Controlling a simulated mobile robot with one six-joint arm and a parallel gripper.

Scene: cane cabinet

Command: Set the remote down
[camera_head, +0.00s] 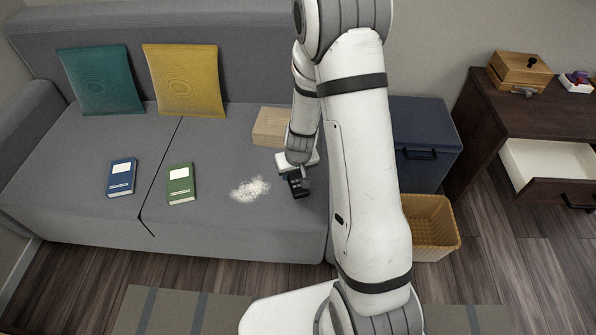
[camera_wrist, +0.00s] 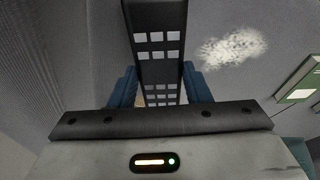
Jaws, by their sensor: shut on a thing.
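A dark remote (camera_head: 299,187) with light grey buttons is at the sofa's right end. In the wrist view, the remote (camera_wrist: 158,50) runs lengthwise between the two blue fingers of my gripper (camera_wrist: 160,88). My gripper (camera_head: 298,172) is shut on it, pointing down over the grey sofa seat (camera_head: 220,145). I cannot tell whether the remote touches the seat. My arm hides part of the seat's right side.
A white powdery patch (camera_head: 250,189) lies just left of the remote. A green book (camera_head: 181,184) and a blue book (camera_head: 122,177) lie farther left. A wooden box (camera_head: 270,127) sits behind. A wicker basket (camera_head: 432,226) and blue chest (camera_head: 425,140) stand right of the sofa.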

